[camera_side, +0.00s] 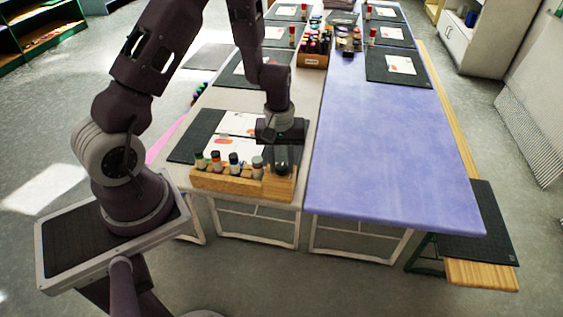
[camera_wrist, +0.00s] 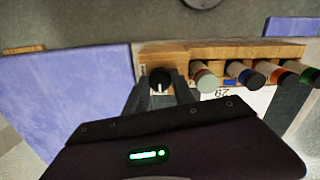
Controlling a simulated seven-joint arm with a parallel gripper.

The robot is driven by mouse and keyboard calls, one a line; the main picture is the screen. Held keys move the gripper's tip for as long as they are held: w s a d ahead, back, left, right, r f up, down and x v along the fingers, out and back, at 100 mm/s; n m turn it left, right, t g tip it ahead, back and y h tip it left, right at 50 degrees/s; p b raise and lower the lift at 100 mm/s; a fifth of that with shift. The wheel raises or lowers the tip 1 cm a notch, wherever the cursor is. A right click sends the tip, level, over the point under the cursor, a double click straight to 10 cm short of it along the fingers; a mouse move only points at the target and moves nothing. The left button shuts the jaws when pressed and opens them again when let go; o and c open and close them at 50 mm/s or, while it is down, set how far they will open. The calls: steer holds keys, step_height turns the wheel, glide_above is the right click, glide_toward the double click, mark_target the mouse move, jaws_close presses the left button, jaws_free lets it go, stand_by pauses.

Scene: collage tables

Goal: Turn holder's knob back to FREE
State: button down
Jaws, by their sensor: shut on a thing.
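The wooden holder (camera_side: 232,182) stands at the front edge of the white table, with several capped bottles in a row in it. In the wrist view the holder (camera_wrist: 225,50) runs along the top, and its black knob (camera_wrist: 159,77) with a white pointer line sits at the holder's left end. My gripper (camera_wrist: 162,90) is shut on the knob, one finger on each side. The pointer line runs roughly up and down in the wrist view. The knob's lettering is too small to read. In the side view my gripper (camera_side: 282,160) is over the holder's right end and hides the knob.
A bottle with a grey-green cap (camera_wrist: 206,80) stands close to my right finger in the wrist view. White picture sheets (camera_side: 237,124) lie on a dark mat behind the holder. The purple table (camera_side: 385,165) at the right is mostly clear.

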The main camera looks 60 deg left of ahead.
mark_target(281, 167)
stand_by(0.3)
steer(key=c, duration=1.1)
jaws_free()
steer(key=shift+o, duration=0.2)
step_height(281, 167, up, 8)
steer(key=shift+s+f, duration=0.1)
steer(key=shift+f, duration=0.15)
steer(key=s+d+r+m+t, duration=0.1)
steer(key=s+d+r+m, duration=0.15)
steer(key=r, duration=0.45)
steer(key=s+d+r+m+t, duration=0.1)
steer(key=s+d+r+m, duration=0.1)
steer(key=d+r, duration=0.3)
steer(key=s+r+m+t, duration=0.1)
steer(key=s+r+m, duration=0.2)
steer(key=s, duration=0.4)
steer(key=s+d+r+m+t, duration=0.1)
steer(key=s+r+m+t, duration=0.1)
steer(key=s+r, duration=0.4)
steer(key=shift+s+d+m, duration=0.2)
steer(key=shift+s+m, duration=0.4)
steer(key=shift+m, duration=0.15)
